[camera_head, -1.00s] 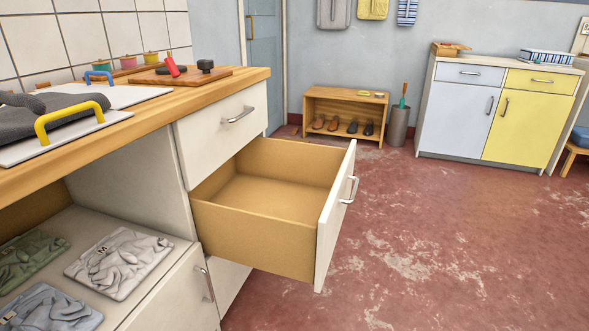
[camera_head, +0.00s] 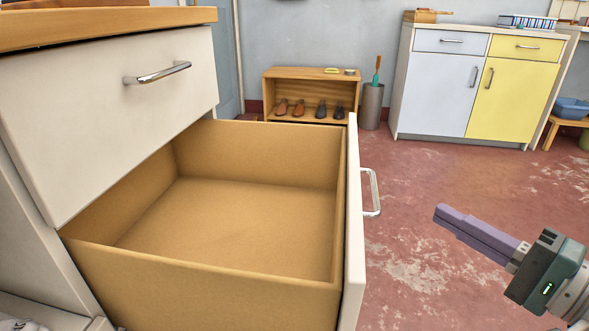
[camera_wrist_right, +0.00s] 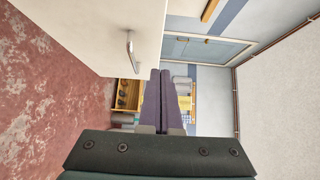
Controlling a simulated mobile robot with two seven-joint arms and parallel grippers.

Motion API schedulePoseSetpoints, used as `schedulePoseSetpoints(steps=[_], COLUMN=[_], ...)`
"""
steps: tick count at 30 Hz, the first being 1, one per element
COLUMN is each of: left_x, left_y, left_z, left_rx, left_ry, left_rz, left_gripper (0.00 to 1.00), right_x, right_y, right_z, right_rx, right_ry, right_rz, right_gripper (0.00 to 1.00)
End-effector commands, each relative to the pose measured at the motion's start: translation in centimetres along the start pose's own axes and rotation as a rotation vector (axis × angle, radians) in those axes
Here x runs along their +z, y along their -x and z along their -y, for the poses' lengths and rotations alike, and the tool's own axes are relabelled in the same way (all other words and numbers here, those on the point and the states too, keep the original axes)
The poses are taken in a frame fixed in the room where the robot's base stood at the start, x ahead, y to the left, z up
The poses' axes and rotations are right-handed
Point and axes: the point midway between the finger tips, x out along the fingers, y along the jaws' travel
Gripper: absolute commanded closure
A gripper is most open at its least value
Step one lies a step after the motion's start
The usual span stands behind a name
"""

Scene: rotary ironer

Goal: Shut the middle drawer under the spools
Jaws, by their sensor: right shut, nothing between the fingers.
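The middle drawer (camera_head: 352,225) is pulled far out below a shut top drawer (camera_head: 110,110). Its wooden inside (camera_head: 230,215) is empty, and its white front carries a metal handle (camera_head: 371,192). My right gripper (camera_head: 440,212) comes in from the lower right. It is shut and empty, out in front of the drawer front and apart from it. In the right wrist view, the shut purple fingers (camera_wrist_right: 160,72) point past a white panel with a metal handle (camera_wrist_right: 130,52), which looks like the drawer front. My left gripper and the spools are out of view.
The red floor (camera_head: 430,265) in front of the drawer is clear. A low shoe rack (camera_head: 310,96) and a grey bin (camera_head: 373,106) stand against the back wall. A white and yellow cabinet (camera_head: 432,90) stands at the back right. A wooden worktop (camera_head: 100,24) overhangs the drawers.

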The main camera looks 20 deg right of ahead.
Motion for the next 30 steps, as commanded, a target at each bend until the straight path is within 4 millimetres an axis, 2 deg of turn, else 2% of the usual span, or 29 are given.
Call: schedulePoseSetpoints(steps=[1, 6, 9, 12, 18, 30], left_x=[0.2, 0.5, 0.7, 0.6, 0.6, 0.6], left_y=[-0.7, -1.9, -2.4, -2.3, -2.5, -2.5], left_z=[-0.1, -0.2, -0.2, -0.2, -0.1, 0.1], left_rx=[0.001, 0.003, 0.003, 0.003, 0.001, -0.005], left_ry=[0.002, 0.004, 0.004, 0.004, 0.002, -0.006], left_rz=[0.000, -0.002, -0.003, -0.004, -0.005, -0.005], left_gripper=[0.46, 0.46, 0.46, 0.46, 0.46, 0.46], right_x=[0.0, 0.0, 0.2, 1.5, 2.7, 2.9], right_y=[-1.2, -5.0, -6.8, -7.8, -9.0, -9.1], right_z=[-0.1, -0.3, -0.2, 0.0, 0.0, 0.0], right_rx=[-0.008, -0.006, -0.005, -0.004, -0.002, 0.000], right_ry=[0.001, 0.001, 0.000, -0.002, 0.000, 0.002], right_rz=[0.001, 0.001, 0.001, 0.002, 0.001, 0.001], right_gripper=[1.00, 1.00, 1.00, 1.00, 1.00, 1.00])
